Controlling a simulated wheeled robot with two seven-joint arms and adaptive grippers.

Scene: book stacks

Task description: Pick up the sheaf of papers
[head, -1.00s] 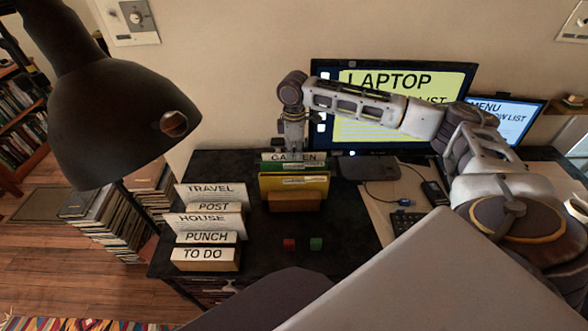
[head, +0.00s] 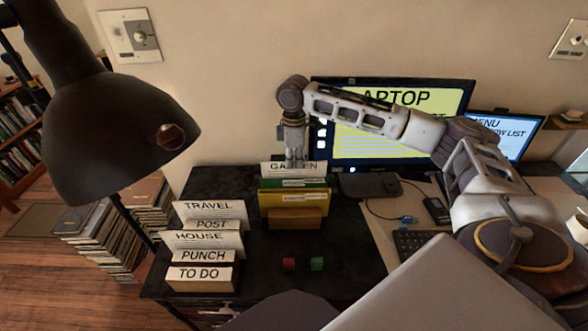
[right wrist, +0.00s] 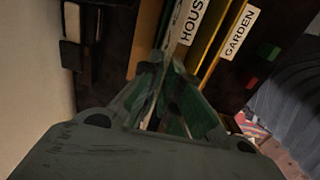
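A pale sheaf of papers (head: 270,169) with a GARDEN label stands at the back of the right-hand group of files on the desk. My right gripper (head: 295,160) points down at its top edge and covers part of the label. In the right wrist view, the gripper's fingers (right wrist: 163,75) come together at the tips, with a thin pale edge between them. It looks shut on the sheaf, though the exact contact is hard to see. My left gripper is out of view.
Labelled cards (head: 205,278) stand to the left, below the lamp (head: 115,140). Red (head: 288,265) and green (head: 317,264) cubes lie in front. A monitor (head: 455,110) stands behind.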

